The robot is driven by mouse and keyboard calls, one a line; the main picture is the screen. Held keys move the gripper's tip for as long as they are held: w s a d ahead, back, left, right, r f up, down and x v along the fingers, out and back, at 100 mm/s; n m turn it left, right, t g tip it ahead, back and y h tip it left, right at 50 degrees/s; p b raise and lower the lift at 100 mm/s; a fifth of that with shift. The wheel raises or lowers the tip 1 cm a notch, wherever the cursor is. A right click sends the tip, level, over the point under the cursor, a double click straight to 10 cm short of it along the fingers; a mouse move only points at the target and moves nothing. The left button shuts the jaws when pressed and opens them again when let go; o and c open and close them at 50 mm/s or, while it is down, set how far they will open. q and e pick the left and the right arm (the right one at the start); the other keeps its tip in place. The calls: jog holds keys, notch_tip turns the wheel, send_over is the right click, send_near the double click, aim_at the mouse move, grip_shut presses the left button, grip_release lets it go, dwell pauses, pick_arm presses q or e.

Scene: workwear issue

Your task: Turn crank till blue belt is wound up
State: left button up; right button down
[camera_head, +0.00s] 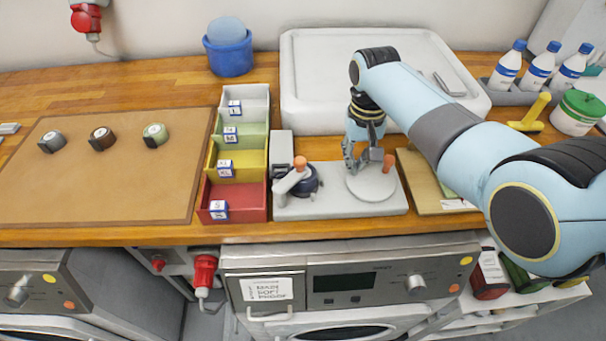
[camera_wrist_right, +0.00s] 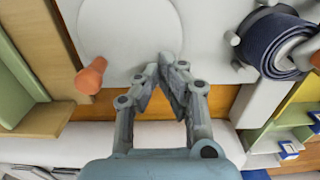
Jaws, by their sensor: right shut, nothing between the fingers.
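A light grey winding device (camera_head: 335,209) stands at the front of the wooden counter. The dark blue belt (camera_head: 312,184) is a roll on its left side, under a pale crank arm (camera_head: 290,181) with an orange knob (camera_head: 299,162). The roll also shows at upper right in the wrist view (camera_wrist_right: 268,43). A pale round disc (camera_head: 370,185) with an orange knob (camera_head: 389,161) beside it is on the right side. My right gripper (camera_head: 352,164) is shut and empty above the disc, apart from the crank; it also shows in the wrist view (camera_wrist_right: 166,68).
Left of the device stand open coloured bins, with red (camera_head: 235,203) in front. A brown mat (camera_head: 90,180) holds three small rolls (camera_head: 103,138). A white tray (camera_head: 300,75) is behind; a wooden board (camera_head: 420,185) lies right. Bottles (camera_head: 538,68) stand at back right.

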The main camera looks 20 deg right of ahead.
aim_at(353, 188)
jog(key=shift+s+a+r, duration=0.1)
jog(key=shift+s+a, duration=0.5)
jog(key=shift+a, duration=0.35)
jog(key=shift+s+a, duration=0.2)
jog(key=shift+s, duration=1.55)
jog(key=c, duration=1.2)
grip_release()
notch_tip(353, 188, up, 8)
